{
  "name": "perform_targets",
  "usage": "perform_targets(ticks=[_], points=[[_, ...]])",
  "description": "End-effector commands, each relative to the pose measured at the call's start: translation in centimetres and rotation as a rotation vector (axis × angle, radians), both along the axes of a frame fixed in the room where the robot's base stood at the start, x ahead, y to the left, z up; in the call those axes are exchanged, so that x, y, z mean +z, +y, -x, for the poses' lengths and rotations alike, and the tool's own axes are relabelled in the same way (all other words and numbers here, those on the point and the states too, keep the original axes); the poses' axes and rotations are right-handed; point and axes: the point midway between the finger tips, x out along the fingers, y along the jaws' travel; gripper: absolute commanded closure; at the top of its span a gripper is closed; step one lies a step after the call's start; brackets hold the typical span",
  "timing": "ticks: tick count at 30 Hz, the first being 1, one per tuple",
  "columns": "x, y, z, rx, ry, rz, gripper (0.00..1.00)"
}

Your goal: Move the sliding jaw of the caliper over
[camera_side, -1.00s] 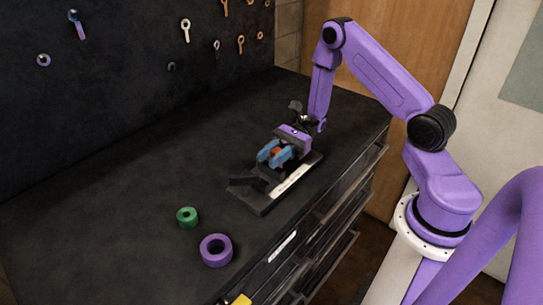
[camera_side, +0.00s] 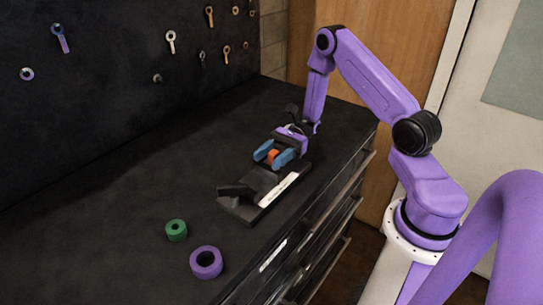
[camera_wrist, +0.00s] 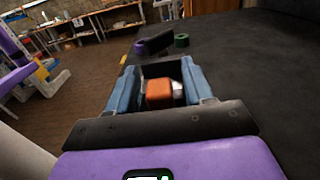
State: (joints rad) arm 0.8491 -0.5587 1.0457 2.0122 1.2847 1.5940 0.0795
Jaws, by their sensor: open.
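The caliper lies on the dark worktop, with a dark base (camera_side: 243,211) and a pale strip along its right edge. A dark raised block (camera_side: 237,191) stands at its near end; it also shows in the wrist view (camera_wrist: 156,42). An orange block (camera_side: 272,155), seemingly on the sliding jaw, also shows in the wrist view (camera_wrist: 159,94), with a pale grey piece at its right. My gripper (camera_side: 271,151) is open, pointing along the caliper toward its near end. Its blue fingers (camera_wrist: 160,85) stand either side of the orange block. Contact cannot be made out.
A green ring (camera_side: 176,230) and a purple ring (camera_side: 206,262) lie on the worktop beyond the caliper's near end. Drawers with handles (camera_side: 325,210) line the cabinet's front. A dark pegboard (camera_side: 130,75) with hanging tools stands behind. The worktop at left is clear.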

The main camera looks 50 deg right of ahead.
Motion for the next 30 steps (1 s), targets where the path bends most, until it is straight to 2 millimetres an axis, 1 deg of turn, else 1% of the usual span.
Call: perform_targets(ticks=[4, 8, 24, 27, 30], points=[[0.0, -0.5, 0.0, -0.001, 0.0, -0.001, 0.49], [0.0, -2.3, -0.1, -0.003, -0.001, -0.001, 0.49], [0.0, -13.5, 0.0, -0.003, -0.002, 0.0, 0.49], [0.0, -15.1, 0.1, -0.003, -0.001, 0.001, 0.49], [0.0, -16.3, 0.0, -0.003, -0.001, 0.0, 0.49]])
